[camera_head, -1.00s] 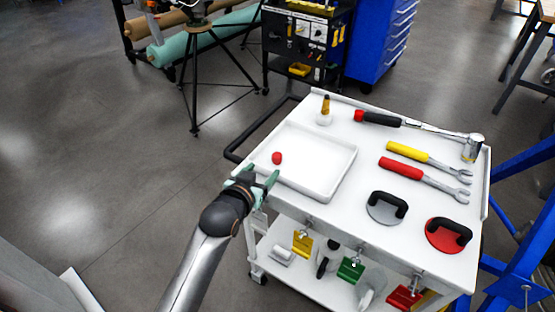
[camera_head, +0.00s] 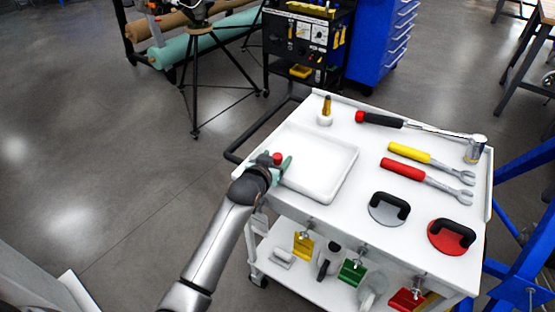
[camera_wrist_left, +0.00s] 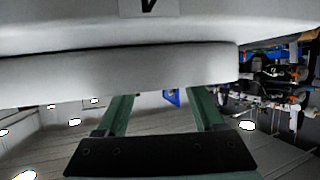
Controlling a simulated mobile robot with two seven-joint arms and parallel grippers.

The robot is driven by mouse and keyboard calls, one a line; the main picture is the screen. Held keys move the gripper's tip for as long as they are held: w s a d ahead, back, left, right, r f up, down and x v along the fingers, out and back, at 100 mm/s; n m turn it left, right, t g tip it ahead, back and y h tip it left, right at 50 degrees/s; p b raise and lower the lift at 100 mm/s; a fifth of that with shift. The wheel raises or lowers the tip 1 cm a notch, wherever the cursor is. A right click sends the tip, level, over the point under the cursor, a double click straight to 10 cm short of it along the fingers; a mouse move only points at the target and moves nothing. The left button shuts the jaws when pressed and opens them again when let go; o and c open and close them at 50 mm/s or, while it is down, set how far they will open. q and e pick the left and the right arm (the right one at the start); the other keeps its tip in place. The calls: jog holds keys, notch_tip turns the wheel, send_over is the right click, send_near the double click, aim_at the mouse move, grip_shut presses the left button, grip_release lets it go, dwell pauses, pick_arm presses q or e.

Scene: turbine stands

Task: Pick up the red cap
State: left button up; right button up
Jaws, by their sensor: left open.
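The small red cap (camera_head: 277,158) shows at the left edge of the shallow white tray (camera_head: 338,181) on the white cart. My left gripper (camera_head: 276,162), with green fingers, is open at that tray edge. Its fingers show on both sides of the cap in the head view; I cannot tell whether they touch it. In the left wrist view the open fingers (camera_wrist_left: 161,100) point toward a broad white surface. The cap does not show in that view. My right gripper is not in view.
A bottle with a gold tip (camera_head: 325,112) stands behind the tray. The tray's middle is clear.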

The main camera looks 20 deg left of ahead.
pick_arm(q)
grip_shut()
dwell(0.6)
dwell(0.8)
